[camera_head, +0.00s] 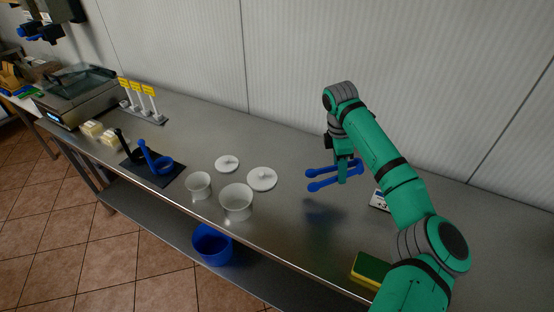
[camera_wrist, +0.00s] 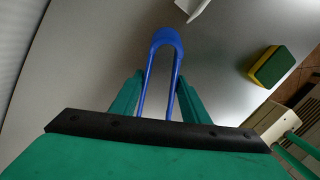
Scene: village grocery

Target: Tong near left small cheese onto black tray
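Two small pale-yellow cheeses, one (camera_head: 92,128) farther left and one (camera_head: 110,139) nearer, sit at the left of the steel counter, in front of the scale. A flat black tray (camera_head: 168,180) lies to their right; a blue utensil (camera_head: 158,163) and a black-handled one (camera_head: 124,146) stand on it. My gripper (camera_head: 343,174) is above the counter at right, far from the cheeses. It holds blue tongs (camera_head: 322,185), whose two spread arms point left. In the wrist view the tongs (camera_wrist: 167,38) form a U between my green fingers (camera_wrist: 158,100); finger contact is hard to judge.
White bowls (camera_head: 236,201) (camera_head: 198,186) and lids (camera_head: 262,179) (camera_head: 227,164) stand mid-counter. A scale (camera_head: 75,98) and yellow-tagged stands (camera_head: 140,100) are at left. A sponge (camera_head: 370,269) and white card (camera_head: 379,201) lie near my arm. A blue bucket (camera_head: 212,245) is below.

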